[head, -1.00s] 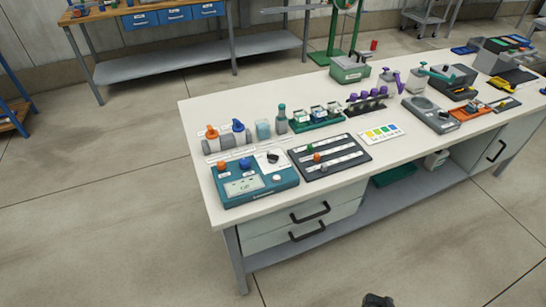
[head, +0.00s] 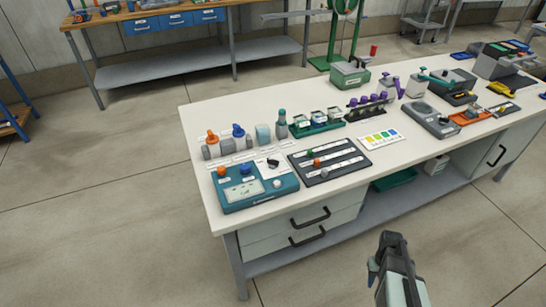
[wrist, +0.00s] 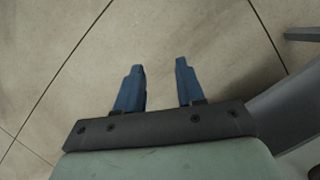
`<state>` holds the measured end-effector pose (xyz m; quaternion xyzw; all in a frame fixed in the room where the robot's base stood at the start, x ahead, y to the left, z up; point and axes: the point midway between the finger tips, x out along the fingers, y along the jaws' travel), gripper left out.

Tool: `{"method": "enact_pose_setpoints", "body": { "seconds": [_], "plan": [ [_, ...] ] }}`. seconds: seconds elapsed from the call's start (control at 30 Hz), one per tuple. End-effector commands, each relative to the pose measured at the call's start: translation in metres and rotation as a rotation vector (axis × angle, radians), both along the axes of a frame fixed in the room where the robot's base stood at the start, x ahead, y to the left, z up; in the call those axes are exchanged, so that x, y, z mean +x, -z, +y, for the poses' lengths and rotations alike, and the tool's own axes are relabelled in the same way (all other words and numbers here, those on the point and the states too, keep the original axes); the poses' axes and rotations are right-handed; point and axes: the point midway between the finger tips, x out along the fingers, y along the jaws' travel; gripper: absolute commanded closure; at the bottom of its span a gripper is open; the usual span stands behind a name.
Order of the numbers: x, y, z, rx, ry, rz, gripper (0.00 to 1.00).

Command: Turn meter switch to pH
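The teal meter (head: 256,188) sits at the near left corner of the white bench, with a display screen, an orange knob, a blue knob, a small black switch (head: 273,163) on a white plate and a pale round knob (head: 277,183). The switch's setting is too small to read. My gripper (head: 378,262) is low in front of the bench, to the right of the meter and well apart from it. In the wrist view my gripper (wrist: 160,85) shows two blue fingers spread apart with only floor between them; it is open and empty.
A dark slider panel (head: 328,160) lies right beside the meter. Behind stand small bottles (head: 282,124) and a green rack (head: 316,123). A colour card (head: 379,139) lies to the right. Drawer handles (head: 310,217) stick out below the bench front. The floor in front is clear.

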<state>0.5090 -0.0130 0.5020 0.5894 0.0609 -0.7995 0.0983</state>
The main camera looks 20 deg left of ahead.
Motion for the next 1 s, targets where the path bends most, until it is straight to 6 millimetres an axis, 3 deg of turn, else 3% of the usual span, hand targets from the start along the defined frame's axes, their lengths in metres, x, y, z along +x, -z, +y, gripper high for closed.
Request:
{"method": "enact_pose_setpoints", "body": {
  "seconds": [0.03, 0.1, 0.5, 0.8, 1.0],
  "plan": [
    [0.022, -0.009, 0.0, -0.001, -0.016, -0.023, 0.62],
    [0.046, -0.023, -0.001, -0.004, -0.037, -0.051, 0.62],
    [0.173, -0.124, -0.005, -0.031, -0.157, -0.203, 0.62],
    [0.255, -0.222, -0.006, -0.064, -0.244, -0.313, 0.62],
    [0.296, -0.293, 0.005, -0.08, -0.313, -0.375, 0.62]
  ]
}}
